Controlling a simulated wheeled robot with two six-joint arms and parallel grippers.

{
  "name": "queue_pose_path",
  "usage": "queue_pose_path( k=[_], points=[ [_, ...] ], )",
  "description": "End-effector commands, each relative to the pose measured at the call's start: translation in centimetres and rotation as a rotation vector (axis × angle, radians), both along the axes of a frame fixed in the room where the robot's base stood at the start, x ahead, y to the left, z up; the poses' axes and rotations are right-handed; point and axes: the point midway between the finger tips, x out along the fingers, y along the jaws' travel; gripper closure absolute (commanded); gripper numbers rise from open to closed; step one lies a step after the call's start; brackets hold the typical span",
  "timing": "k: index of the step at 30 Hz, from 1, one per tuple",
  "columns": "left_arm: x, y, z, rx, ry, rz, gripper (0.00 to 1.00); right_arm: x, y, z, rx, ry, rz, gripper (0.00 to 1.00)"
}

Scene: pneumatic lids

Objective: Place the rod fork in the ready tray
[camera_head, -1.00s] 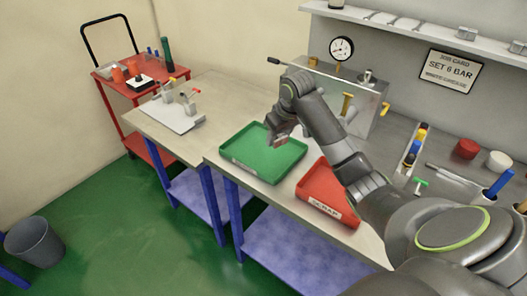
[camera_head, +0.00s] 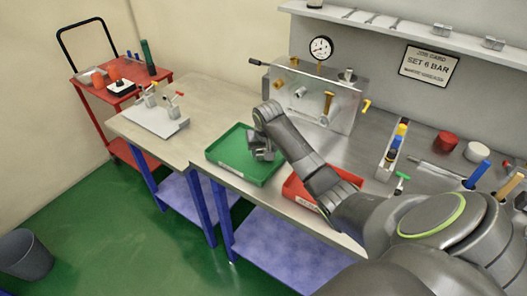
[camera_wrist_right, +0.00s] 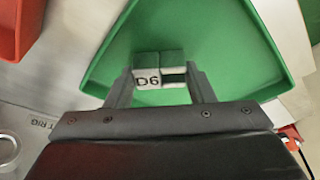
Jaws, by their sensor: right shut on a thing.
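The rod fork is a small pale grey block marked "D6" (camera_wrist_right: 148,82) in the right wrist view. It sits between the two dark fingers of my right gripper (camera_wrist_right: 165,82), which is shut on it. The green tray (camera_wrist_right: 120,48) lies beneath it and fills the middle of that view. In the head view the green tray (camera_head: 228,150) is on the bench, and my right gripper (camera_head: 262,152) is over its right part. I cannot tell whether the fork touches the tray floor. The ready tray's label is not legible. My left gripper is not in view.
A red tray (camera_head: 292,187) stands right of the green tray, partly behind my right arm. A clear-fronted rig with a gauge (camera_head: 321,48) stands behind. A white board with fittings (camera_head: 150,121) lies at left. The bench between board and green tray is clear.

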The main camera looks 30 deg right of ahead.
Motion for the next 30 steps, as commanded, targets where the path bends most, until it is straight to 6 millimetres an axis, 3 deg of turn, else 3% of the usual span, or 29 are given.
queue_pose_path(
  k=[3,14,15,19,30],
  points=[
    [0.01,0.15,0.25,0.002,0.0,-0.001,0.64,-0.01,-0.02,-0.92,-0.002,0.0,0.001,0.75],
    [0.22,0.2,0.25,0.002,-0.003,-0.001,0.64,-0.01,-0.02,-1.3,-0.002,0.0,0.002,0.75],
    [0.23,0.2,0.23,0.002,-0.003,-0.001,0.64,0.0,-0.02,-1.3,-0.002,0.0,0.002,0.48],
    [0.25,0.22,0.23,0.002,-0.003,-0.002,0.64,0.0,-0.02,-1.31,-0.002,0.0,0.002,0.31],
    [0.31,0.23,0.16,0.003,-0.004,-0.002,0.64,0.0,-0.01,-0.84,-0.002,-0.003,0.002,0.3]
  ],
)
